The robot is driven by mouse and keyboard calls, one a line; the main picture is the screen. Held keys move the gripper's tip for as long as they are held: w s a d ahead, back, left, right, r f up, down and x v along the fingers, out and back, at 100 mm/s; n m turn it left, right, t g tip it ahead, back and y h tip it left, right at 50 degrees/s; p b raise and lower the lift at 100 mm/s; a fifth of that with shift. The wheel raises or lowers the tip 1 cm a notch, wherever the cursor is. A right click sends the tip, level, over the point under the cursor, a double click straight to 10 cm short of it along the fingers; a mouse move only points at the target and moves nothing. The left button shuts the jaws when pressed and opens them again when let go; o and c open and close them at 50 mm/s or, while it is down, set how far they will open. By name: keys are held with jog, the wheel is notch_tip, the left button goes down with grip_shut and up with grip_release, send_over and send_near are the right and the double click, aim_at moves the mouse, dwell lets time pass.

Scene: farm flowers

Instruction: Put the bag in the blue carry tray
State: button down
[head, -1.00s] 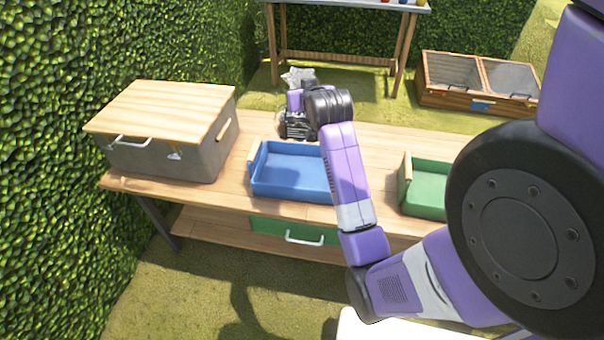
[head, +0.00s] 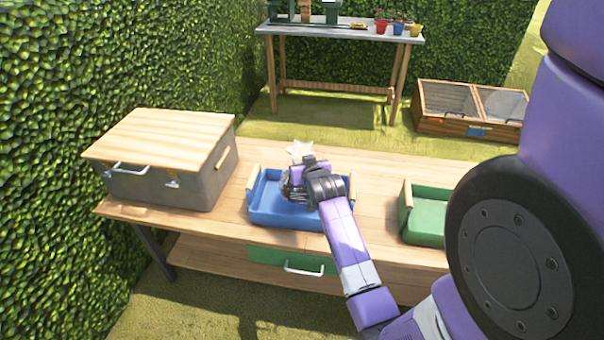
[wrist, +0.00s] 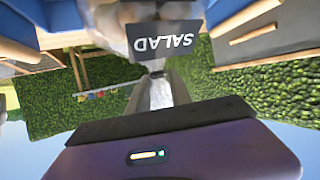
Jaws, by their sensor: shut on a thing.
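My gripper (head: 292,190) is over the blue carry tray (head: 262,216) in the head view, at the tray's middle. In the wrist view, my gripper (wrist: 157,78) is shut on the bag (wrist: 165,42), a whitish bag with a dark label reading SALAD. The blue tray stands on the wooden bench and has a wooden handle at each end.
A grey box with a wooden lid (head: 165,140) stands left of the tray. A green tray (head: 430,215) stands to the right on the wooden bench (head: 385,190). A grey-topped table (head: 340,35) with small pots and a wooden cold frame (head: 470,105) are behind.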

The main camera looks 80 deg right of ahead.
jog(key=shift+f, duration=2)
jog(key=shift+f+b, duration=0.25)
jog(key=shift+b, duration=0.1)
jog(key=c, duration=1.1)
grip_release()
jog(key=shift+c, duration=0.2)
